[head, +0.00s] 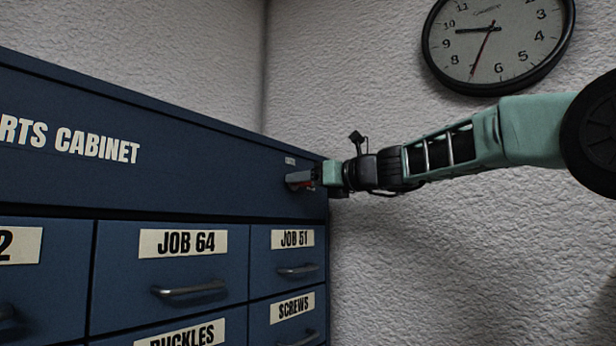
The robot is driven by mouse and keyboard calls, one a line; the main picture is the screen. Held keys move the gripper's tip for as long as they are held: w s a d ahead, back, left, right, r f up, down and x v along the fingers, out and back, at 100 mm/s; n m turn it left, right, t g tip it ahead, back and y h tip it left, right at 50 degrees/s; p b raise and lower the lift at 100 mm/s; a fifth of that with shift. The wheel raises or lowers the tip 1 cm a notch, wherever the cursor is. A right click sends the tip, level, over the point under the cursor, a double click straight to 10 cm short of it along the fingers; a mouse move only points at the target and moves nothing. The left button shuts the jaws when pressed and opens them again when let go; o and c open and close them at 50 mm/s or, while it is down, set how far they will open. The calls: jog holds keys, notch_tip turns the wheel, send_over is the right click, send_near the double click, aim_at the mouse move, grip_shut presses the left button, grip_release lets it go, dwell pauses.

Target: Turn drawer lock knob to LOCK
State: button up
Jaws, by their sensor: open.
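The blue parts cabinet (200,135) fills the left of the head view. My gripper (312,177) is at this spot, reaching in from the right, and is open. Its fingers overlap the knob in the picture, so I cannot tell the knob's angle or whether the fingers touch it.
Drawers with metal handles sit below, labelled JOB 64 (183,243), JOB 51 (292,238), SCREWS (292,308) and BUCKLES. A round clock (497,45) hangs on the rough white wall behind my arm. The space right of the cabinet below my arm is clear.

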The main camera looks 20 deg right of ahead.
jog(key=shift+c, duration=0.3)
jog(key=c, duration=0.9)
jog(key=shift+f+n+b, duration=0.1)
jog(key=shift+n+b, duration=0.3)
jog(key=n+b, duration=0.3)
jog(key=n, duration=0.2)
jog(key=n+b, duration=0.4)
jog(key=n, duration=0.2)
jog(key=a+n+b, duration=0.1)
jog(key=n+b, duration=0.2)
jog(key=n, duration=0.2)
jog(key=shift+s+r+n, duration=0.3)
jog(key=shift+n, duration=0.1)
jog(key=shift+a+n, duration=0.1)
jog(key=shift+n, duration=0.2)
